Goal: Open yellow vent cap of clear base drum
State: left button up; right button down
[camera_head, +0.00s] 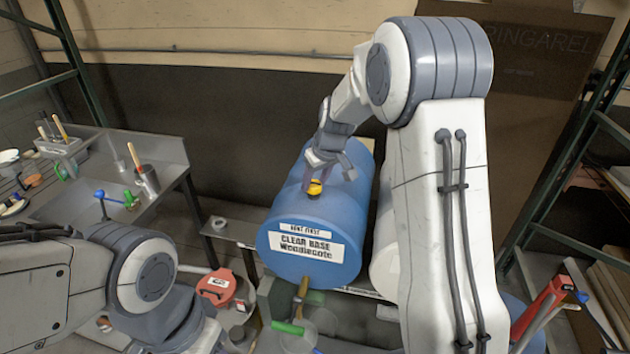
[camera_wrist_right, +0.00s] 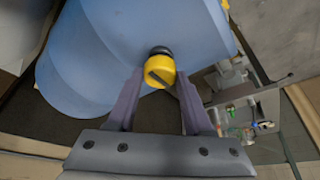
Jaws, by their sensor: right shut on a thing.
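The clear base drum (camera_head: 315,225) is a blue drum lying on its side, its labelled end facing me in the head view. It also fills the upper part of the right wrist view (camera_wrist_right: 130,50). The yellow vent cap (camera_head: 315,187) sits on top of the drum on a black collar, and shows large in the right wrist view (camera_wrist_right: 159,70). My right gripper (camera_head: 318,178) reaches down from above and is shut on the cap, one finger on each side of it. My left arm is at the lower left of the head view; its gripper is out of the picture.
A grey bench (camera_head: 90,215) with tools and a brush pot stands at the left. A red-lidded container (camera_head: 216,287) and a green-handled item (camera_head: 288,327) are below the drum. A white drum (camera_head: 385,250) lies to its right, partly behind my arm.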

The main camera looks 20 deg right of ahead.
jog(key=shift+d+f+n+y+b, duration=0.15)
jog(key=shift+n+y+b, duration=0.25)
jog(key=shift+n+b, duration=0.65)
jog(key=shift+w+n+y+b, duration=0.1)
jog(key=shift+n+y+b, duration=0.2)
jog(key=shift+n+b, duration=0.55)
jog(key=shift+n+g+y+b, duration=0.3)
jog(key=shift+n+b, duration=0.4)
jog(key=n, duration=0.2)
jog(key=shift+w+n+g+y+b, duration=0.1)
jog(key=shift+n+g+y+b, duration=0.2)
jog(key=shift+g+y+b, duration=0.1)
jog(key=shift+r+n+g, duration=0.2)
jog(key=shift+n+g, duration=0.1)
jog(key=shift+n, duration=0.7)
jog(key=n+g, duration=0.1)
jog(key=n, duration=0.1)
jog(key=shift+w+d+r+n+y+p, duration=0.1)
jog(key=shift+n+y+p, duration=0.2)
jog(key=shift+y+p, duration=0.1)
jog(key=n+g+p, duration=0.2)
jog(key=n+p, duration=0.1)
jog(key=n, duration=0.2)
jog(key=shift+w, duration=0.1)
jog(key=shift+n, duration=0.4)
